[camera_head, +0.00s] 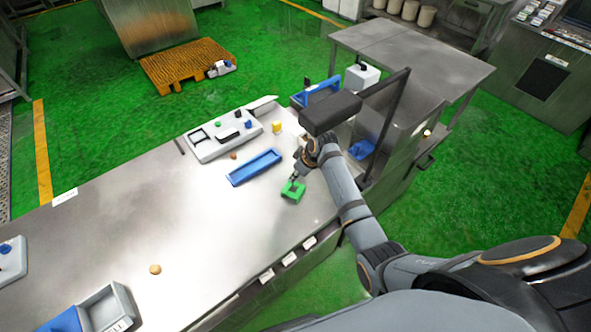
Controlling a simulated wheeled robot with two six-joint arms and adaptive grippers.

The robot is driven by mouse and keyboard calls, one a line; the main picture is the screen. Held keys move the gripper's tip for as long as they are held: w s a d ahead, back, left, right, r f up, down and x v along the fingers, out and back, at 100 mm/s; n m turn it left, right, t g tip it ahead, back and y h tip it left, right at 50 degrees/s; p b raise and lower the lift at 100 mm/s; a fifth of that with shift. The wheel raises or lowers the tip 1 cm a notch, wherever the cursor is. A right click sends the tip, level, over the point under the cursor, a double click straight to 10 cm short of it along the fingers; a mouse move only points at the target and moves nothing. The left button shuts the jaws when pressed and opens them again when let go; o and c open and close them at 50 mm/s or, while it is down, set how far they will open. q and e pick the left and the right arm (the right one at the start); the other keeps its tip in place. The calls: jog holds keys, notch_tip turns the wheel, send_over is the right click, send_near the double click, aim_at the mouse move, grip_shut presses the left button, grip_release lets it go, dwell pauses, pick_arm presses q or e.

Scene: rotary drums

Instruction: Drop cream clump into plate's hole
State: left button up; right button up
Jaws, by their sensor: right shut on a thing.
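A small green square plate (293,189) with a hole in its middle is at the metal table's right side. My right gripper (297,178) is shut on its far edge; the fingertips are small, and I cannot tell whether the plate is lifted. A pale tan, roundish clump (155,269) lies alone on the near left part of the table, well apart from the gripper. It looks like the cream clump. My left gripper is not in view.
A blue tray (254,167) lies left of the gripper, with a small brown clump (233,155) behind it. A white control box (222,134) and a yellow block (277,127) stand farther back. A grey bin (108,309) is at the near left. The table (190,225) is clear in the middle.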

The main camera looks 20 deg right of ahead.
notch_tip(320, 180, down, 3)
jog(key=shift+f+b, duration=0.15)
jog(key=shift+b, duration=0.5)
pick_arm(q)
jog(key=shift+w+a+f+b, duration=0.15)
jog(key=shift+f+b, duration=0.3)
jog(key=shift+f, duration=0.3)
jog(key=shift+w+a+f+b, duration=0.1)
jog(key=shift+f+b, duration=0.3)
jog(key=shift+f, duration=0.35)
pick_arm(e)
jog(key=shift+f, duration=1.7)
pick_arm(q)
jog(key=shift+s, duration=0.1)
pick_arm(e)
jog(key=o, duration=0.8)
jog(key=shift+o, duration=0.2)
jog(key=shift+d, duration=0.1)
